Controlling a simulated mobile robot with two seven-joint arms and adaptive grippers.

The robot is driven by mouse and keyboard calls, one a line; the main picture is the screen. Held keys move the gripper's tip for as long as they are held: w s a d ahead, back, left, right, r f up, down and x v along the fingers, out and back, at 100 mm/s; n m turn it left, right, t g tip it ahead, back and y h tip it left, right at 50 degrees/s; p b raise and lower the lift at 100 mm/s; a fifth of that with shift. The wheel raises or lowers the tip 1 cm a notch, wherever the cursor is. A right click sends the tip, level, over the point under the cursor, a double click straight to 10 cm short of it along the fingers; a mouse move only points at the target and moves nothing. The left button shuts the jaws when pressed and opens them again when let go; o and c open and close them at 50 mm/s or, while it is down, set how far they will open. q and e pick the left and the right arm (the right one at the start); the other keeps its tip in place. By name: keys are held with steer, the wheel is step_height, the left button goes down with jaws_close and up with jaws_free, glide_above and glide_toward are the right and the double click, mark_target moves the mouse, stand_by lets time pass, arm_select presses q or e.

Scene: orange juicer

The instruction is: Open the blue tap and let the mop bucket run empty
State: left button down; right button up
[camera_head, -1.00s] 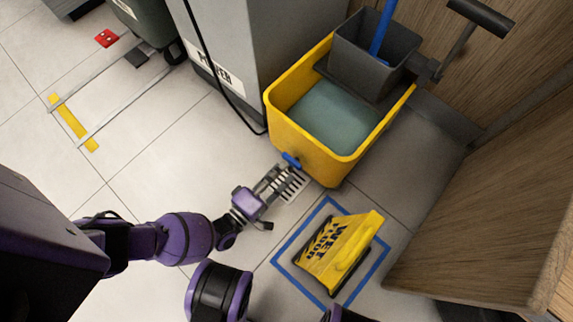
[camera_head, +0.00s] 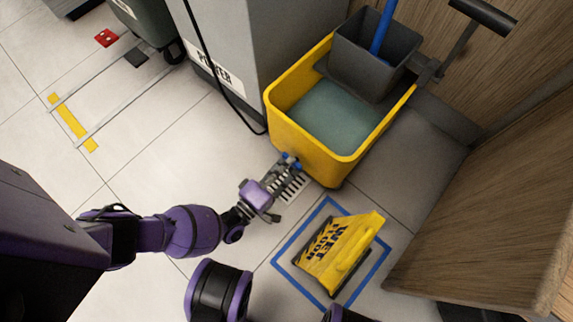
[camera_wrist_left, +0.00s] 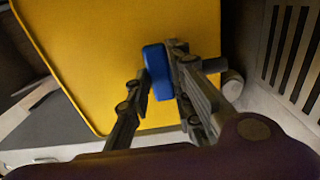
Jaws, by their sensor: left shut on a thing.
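The yellow mop bucket (camera_head: 287,138) stands on the tiled floor beside the grey cabinet and holds grey-green water. The blue tap (camera_head: 291,160) is low on the bucket's near side. My left gripper (camera_head: 285,166) is at the tap, above the edge of a floor drain. In the left wrist view the blue tap handle (camera_wrist_left: 158,72) sits between the two fingers of my left gripper (camera_wrist_left: 160,85), which is shut on it. The bucket's yellow wall (camera_wrist_left: 90,60) fills the space behind. I cannot see the tap's spout clearly. My right gripper is not in view.
A slotted floor drain (camera_head: 293,187) lies below the tap. A yellow wet-floor sign (camera_head: 338,250) stands inside a blue taped square to the right of my arm. A grey wringer (camera_head: 365,65) with a blue mop handle sits on the bucket.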

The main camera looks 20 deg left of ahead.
arm_select(q)
steer(key=shift+d+n+t+y, duration=0.25)
steer(key=shift+n+y, duration=0.5)
steer(key=shift+y, duration=0.4)
steer(key=shift+d+n+t+y, duration=0.1)
steer(key=shift+n+t+y, duration=0.25)
steer(key=shift+n+y, duration=0.6)
steer(key=c, duration=1.6)
jaws_free()
steer(key=shift+o, duration=0.2)
steer(key=shift+s, duration=0.1)
steer(key=s+a, duration=0.1)
steer(key=s, duration=1.1)
steer(key=shift+a, duration=0.25)
steer(key=shift+w, duration=0.15)
